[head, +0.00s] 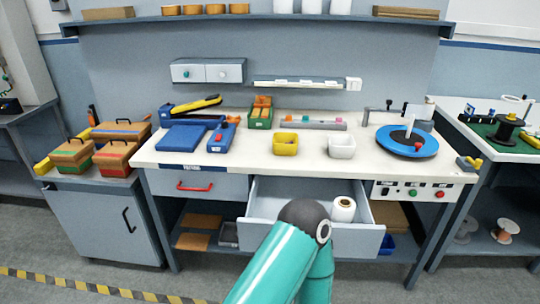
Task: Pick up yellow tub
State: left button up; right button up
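The yellow tub (285,144) stands upright on the white worktop (240,155), near its middle. Something small and reddish shows inside it. A teal arm of mine rises from the bottom edge and bends at a dark joint in front of the open drawer. No gripper fingers show in the head view, so I cannot see either gripper or what it holds. Nothing touches the yellow tub.
A white tub (341,146) stands just right of the yellow one. Behind are a green box (261,116) and a grey rail (312,123). A blue turntable (407,143) is at right, a blue tray (182,138) at left. The drawer (269,205) below is open, with a white roll (343,209).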

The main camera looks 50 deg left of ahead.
aim_at(279, 148)
jog(key=k, duration=1)
jog(key=z, duration=1.45)
jog(key=i, duration=0.1)
jog(key=u, duration=3)
jog(key=i, duration=0.45)
jog(key=u, duration=0.1)
jog(key=i, duration=0.55)
jog(key=z, duration=0.2)
jog(key=k, duration=0.9)
jog(key=u, duration=0.15)
jog(key=i, duration=0.9)
